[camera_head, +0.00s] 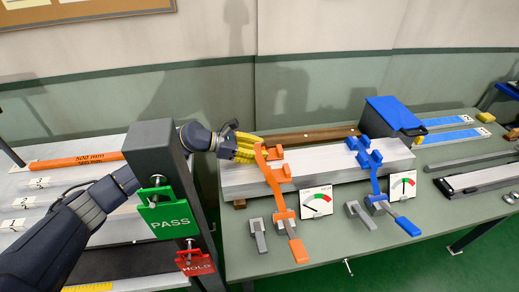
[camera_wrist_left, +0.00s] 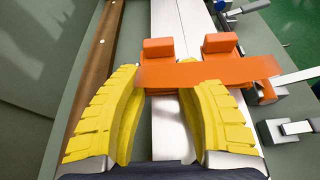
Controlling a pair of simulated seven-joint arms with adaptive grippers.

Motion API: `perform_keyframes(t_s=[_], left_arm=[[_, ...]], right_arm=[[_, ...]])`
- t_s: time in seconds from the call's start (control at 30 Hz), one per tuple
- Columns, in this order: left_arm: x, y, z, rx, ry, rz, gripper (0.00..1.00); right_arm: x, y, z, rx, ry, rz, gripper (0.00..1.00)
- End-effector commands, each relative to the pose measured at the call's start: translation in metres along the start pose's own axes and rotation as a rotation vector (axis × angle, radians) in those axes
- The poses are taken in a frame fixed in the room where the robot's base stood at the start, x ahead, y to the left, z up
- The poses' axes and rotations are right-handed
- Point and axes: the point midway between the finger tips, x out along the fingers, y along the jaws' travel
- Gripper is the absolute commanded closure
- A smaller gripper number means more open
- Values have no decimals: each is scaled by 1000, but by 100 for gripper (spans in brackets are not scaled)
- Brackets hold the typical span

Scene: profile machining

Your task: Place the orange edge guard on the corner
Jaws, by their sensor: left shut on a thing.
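A flat orange piece, which looks like the orange edge guard (camera_wrist_left: 205,73), lies across the tips of my left gripper (camera_wrist_left: 168,88) in the left wrist view. My left gripper is shut on it, its yellow fingers spread by its width. In the head view, my left gripper (camera_head: 240,147) is at the left part of the pale profile (camera_head: 325,165), and the orange guard (camera_head: 268,175) slants down from its fingertips over the profile's front edge. Whether it touches the corner cannot be told. Two orange blocks (camera_wrist_left: 158,48) sit on the profile just beyond. My right gripper is not in view.
A dark post with a PASS sign (camera_head: 168,219) stands close to my left arm. A blue box (camera_head: 397,112) stands behind.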

Motion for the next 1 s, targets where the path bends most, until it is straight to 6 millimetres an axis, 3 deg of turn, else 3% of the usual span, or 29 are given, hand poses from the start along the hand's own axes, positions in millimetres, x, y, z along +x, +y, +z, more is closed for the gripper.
perform_keyframes(t_s=[0.07, 0.1, 0.27, 0.67, 1.0], left_arm=[[1, 0, -2, -1, 0, 0, 90], [1, 0, -2, -1, 0, 0, 61], [1, 0, -2, -1, 0, 0, 42], [-2, 0, 7, 2, -1, 0, 42], [-59, 1, 7, 0, 1, 2, 42]], right_arm=[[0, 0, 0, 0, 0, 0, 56], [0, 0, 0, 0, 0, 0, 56], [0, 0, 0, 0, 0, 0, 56], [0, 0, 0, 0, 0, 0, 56], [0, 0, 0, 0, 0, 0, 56]])
